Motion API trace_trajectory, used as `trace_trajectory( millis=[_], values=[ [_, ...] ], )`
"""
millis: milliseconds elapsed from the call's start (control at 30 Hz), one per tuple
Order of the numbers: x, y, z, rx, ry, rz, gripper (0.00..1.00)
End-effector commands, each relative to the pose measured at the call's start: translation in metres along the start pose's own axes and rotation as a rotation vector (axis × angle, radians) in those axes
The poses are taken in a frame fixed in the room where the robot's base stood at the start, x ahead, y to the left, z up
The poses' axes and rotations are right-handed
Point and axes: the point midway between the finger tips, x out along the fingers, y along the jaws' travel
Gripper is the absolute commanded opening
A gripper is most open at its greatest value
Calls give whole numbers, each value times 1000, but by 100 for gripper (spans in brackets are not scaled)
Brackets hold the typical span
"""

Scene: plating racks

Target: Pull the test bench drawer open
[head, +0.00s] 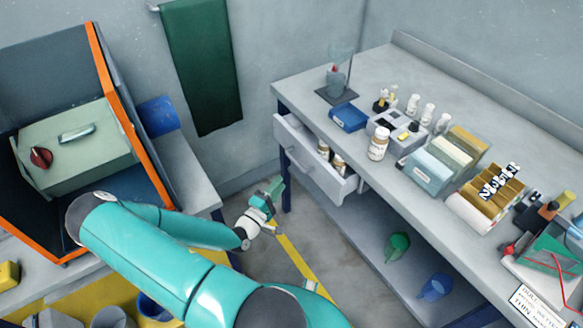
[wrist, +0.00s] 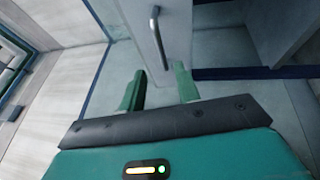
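The test bench (head: 362,70) is a grey table on the right in the head view. Its drawer (head: 290,135) stands partly out, and small jars (head: 339,163) show inside. The drawer's bar handle (head: 299,161) is on its front; the handle also shows in the wrist view (wrist: 159,42). My gripper (head: 274,187) is in front of the drawer, a little left of and below the handle. In the wrist view my gripper (wrist: 160,72) has its two green fingers apart with nothing between them. The handle lies beyond the fingertips, roughly in line with the gap, and seems apart from them.
Bottles, boxes and a blue case (head: 348,117) stand on the bench top. An orange-edged cabinet (head: 112,95) stands at left. Floor between is open, with a yellow stripe (head: 298,258).

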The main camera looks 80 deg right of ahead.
Motion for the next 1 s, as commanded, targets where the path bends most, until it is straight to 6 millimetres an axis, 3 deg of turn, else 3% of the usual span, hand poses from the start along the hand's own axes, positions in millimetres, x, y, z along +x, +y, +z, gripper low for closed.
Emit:
trace_trajectory(
  millis=[200,400,567,833,1000],
  values=[
    [44,0,1,0,-4,1,33],
    [76,0,0,1,-3,1,33],
    [86,0,-1,0,-1,0,33],
    [87,1,-1,0,-1,0,33],
    [87,1,-1,0,-1,0,1]
  ],
)
